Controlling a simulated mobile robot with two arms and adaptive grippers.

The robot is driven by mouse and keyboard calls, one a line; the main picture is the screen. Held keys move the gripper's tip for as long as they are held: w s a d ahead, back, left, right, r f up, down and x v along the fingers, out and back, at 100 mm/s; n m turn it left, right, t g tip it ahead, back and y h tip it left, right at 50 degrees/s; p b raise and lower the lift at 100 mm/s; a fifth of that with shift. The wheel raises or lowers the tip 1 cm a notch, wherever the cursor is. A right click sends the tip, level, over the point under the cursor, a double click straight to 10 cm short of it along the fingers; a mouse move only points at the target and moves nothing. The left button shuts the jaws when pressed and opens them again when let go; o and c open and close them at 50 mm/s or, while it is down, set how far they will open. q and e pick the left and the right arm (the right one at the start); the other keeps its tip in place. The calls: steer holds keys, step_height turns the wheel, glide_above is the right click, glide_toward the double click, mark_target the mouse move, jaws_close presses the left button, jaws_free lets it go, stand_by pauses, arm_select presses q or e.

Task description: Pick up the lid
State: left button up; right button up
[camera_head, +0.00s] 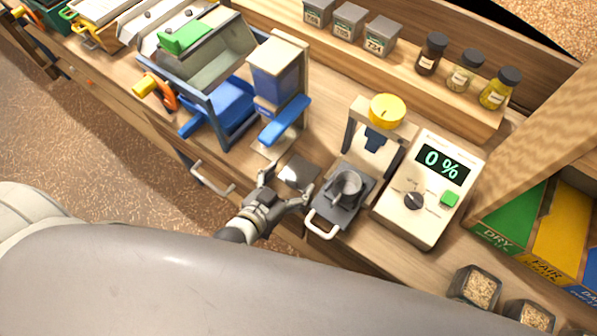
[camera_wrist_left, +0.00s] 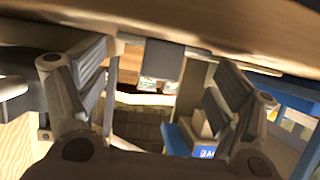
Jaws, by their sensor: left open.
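I cannot tell for certain which object is the lid. A small, flat, dark grey plate (camera_head: 298,170) lies on the bench beside my left gripper's fingertips. My left gripper (camera_head: 288,181) is open at the bench's front edge, left of a dark tray (camera_head: 335,212) with a light handle. A grey cup (camera_head: 347,186) stands on that tray. A round yellow cap (camera_head: 387,110) tops the stand behind it. In the left wrist view, the open fingers (camera_wrist_left: 158,88) show nothing clearly held between them. My right gripper is not in view.
A cream meter (camera_head: 428,190) reading 0 % stands right of the tray. A blue machine (camera_head: 232,108) stands to the left, with a blue-and-cream column (camera_head: 277,75) beside it. Jars (camera_head: 463,72) and grey containers (camera_head: 348,22) line the back shelf.

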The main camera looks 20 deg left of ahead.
arm_select(q)
steer(key=c, duration=1.3)
steer(key=shift+r, duration=0.15)
